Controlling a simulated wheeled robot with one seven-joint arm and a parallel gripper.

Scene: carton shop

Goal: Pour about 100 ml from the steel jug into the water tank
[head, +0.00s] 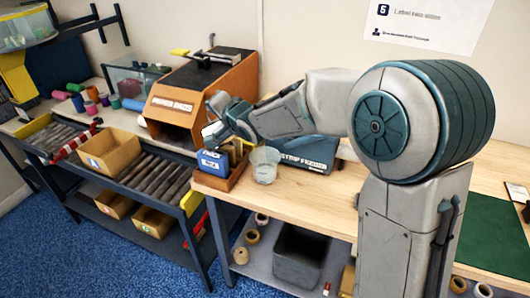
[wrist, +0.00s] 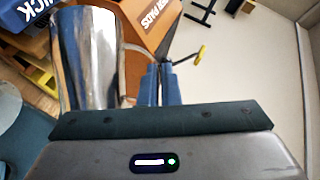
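The shiny steel jug (wrist: 86,58) stands large at the left in the wrist view. Its handle reaches right to the blue fingers of my gripper (wrist: 160,84), which are close together on it. In the head view my gripper (head: 228,122) is above the left end of the wooden bench, near the blue-labelled box, and the jug is small and mostly hidden there. A clear, tapered container (head: 265,165), perhaps the water tank, stands on the bench right of that box. A pale round shape (wrist: 8,100) at the wrist view's left edge may be the same container. No liquid can be made out.
The teal strip feeder (head: 305,158) stands behind the clear container. The blue-labelled box (head: 213,163) is close to its left. An orange cabinet (head: 190,105) stands farther left, beyond a rack of dark rolls (head: 160,180). Bare bench top (head: 310,195) lies in front.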

